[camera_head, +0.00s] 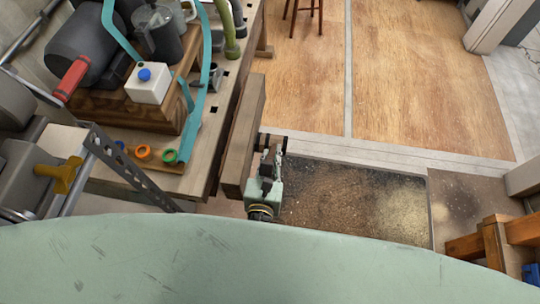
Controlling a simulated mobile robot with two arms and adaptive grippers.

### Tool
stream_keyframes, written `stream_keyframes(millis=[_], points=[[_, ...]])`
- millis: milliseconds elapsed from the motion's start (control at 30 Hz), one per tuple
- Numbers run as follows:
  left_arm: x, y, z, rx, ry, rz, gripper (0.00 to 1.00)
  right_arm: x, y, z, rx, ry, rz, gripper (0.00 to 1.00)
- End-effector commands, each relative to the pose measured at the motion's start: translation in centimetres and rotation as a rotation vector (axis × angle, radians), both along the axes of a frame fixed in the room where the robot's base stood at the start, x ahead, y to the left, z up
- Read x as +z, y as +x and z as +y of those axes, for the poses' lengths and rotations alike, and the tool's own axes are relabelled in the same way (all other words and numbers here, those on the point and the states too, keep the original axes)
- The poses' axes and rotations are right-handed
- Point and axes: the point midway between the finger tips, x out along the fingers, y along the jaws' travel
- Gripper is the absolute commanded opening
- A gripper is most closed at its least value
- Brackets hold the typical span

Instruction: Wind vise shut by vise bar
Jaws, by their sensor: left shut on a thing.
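The vise has a thick wooden jaw (242,145) standing at the right side of the workbench (225,115). A dark narrow gap shows between the jaw and the bench edge. My left gripper (272,158) is at the outer face of the jaw, low over the floor. It is shut on the vise bar (263,138), a small dark piece mostly hidden by the fingers. The vise screw cannot be made out. My right gripper is not in view.
The bench carries a dark grinder (90,50) with a red handle, a white box (147,83) with a blue knob, and coloured rings (143,152). A dusty dark mat (350,200) lies right of my gripper. A wooden frame (495,245) stands lower right. The wooden floor beyond is mostly clear.

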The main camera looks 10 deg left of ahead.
Motion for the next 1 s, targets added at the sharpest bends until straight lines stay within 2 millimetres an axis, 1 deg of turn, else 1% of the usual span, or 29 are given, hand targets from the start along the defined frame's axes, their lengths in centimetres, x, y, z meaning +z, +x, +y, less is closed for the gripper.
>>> stream_keyframes(millis=[33,200,300,400,500,600,800,1000], points=[[1.8,0.4,-0.1,-0.001,0.002,0.025,0.00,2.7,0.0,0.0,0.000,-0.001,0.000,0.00],[2.8,1.8,-0.1,-0.002,0.002,0.109,0.00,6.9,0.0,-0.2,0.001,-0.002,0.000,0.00],[3.3,2.6,-0.2,-0.003,0.002,0.158,0.00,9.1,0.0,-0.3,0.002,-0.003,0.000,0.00],[3.6,3.4,-0.1,-0.004,0.001,0.203,0.00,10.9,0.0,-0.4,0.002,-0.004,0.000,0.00],[3.7,4.1,-0.2,-0.004,0.000,0.247,0.00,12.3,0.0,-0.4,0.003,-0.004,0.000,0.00],[3.9,4.8,-0.2,-0.004,0.000,0.285,0.00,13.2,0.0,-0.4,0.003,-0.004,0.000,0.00],[4.1,6.0,-0.3,-0.005,-0.002,0.347,0.00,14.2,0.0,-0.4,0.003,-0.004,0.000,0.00],[4.1,6.6,-0.3,-0.006,-0.002,0.386,0.00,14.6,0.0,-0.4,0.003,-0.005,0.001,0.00]])
